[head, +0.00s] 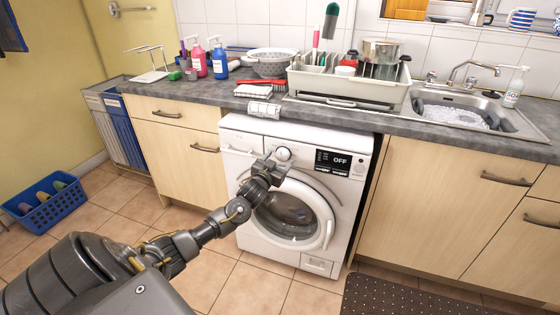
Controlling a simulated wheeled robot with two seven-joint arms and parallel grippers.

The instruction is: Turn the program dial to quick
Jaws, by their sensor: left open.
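A white washing machine (334,237) stands under the grey counter. Its round program dial (283,153) is on the upper front panel, left of a dark display (339,162) that reads OFF. My left arm reaches in from the lower left. My left gripper (272,160) is at the panel, close to the lower left of the dial. It is open; I cannot tell whether its fingers touch the dial. The dial's marks are too small to read. My right gripper is not in view.
A dish rack (350,88) and a sink (470,112) with suds are on the counter. Bottles (199,62) and a colander (270,62) stand at the back left. A blue basket (45,208) and a dark mat (400,297) lie on the floor.

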